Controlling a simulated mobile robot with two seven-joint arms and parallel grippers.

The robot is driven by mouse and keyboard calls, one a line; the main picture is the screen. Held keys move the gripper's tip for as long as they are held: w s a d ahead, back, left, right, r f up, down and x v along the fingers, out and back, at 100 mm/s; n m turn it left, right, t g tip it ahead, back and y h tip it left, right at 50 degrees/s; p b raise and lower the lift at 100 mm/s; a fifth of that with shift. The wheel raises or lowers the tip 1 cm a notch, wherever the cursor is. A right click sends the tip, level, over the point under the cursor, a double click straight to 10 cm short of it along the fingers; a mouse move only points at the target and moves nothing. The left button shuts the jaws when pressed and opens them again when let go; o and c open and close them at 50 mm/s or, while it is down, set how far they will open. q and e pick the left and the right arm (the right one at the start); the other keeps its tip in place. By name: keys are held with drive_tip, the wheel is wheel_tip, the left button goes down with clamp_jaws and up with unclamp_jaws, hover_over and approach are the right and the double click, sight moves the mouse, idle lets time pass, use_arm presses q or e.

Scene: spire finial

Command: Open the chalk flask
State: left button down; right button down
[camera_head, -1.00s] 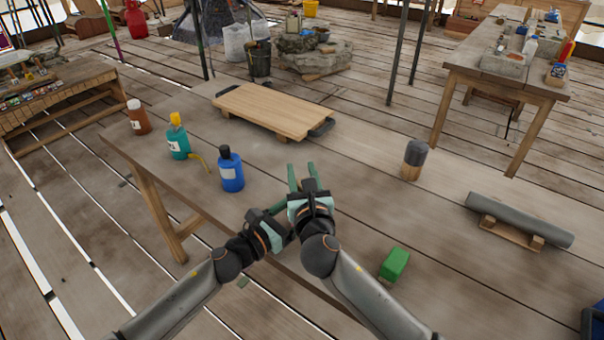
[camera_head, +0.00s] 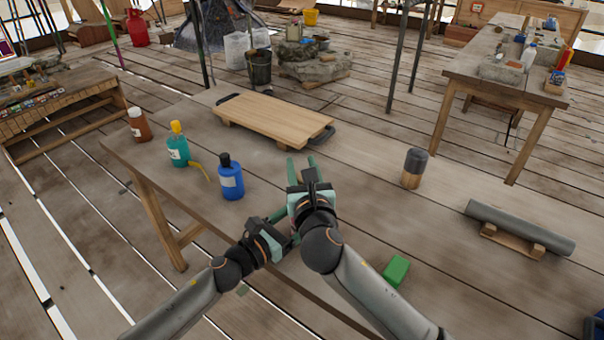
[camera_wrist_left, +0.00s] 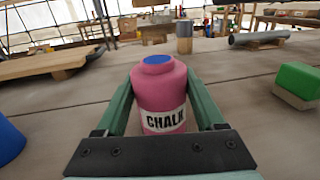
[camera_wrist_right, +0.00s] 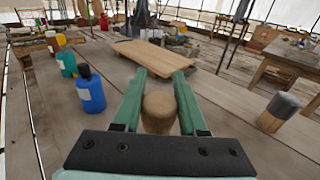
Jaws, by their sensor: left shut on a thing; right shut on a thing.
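The chalk flask (camera_wrist_left: 162,92) is pink with a white CHALK label and stands upright in the left wrist view. Its top shows a flat blue disc with no stopper on it. My left gripper (camera_wrist_left: 163,88) is shut around the flask's body; it also shows in the head view (camera_head: 284,222), where the arms hide the flask. My right gripper (camera_wrist_right: 160,80) is shut on a brown, cork-like stopper (camera_wrist_right: 158,112), seen in the right wrist view. In the head view my right gripper (camera_head: 301,162) is just beyond the left one.
A blue bottle (camera_head: 230,182), a teal bottle (camera_head: 177,151) and a brown bottle (camera_head: 139,125) stand left. A wooden board (camera_head: 272,119) lies behind. A dark-topped cylinder (camera_head: 413,169), a grey tube (camera_head: 519,228) and a green block (camera_head: 397,270) are right. The table between is clear.

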drive_tip(key=shift+r, duration=0.9)
use_arm(q)
unclamp_jaws()
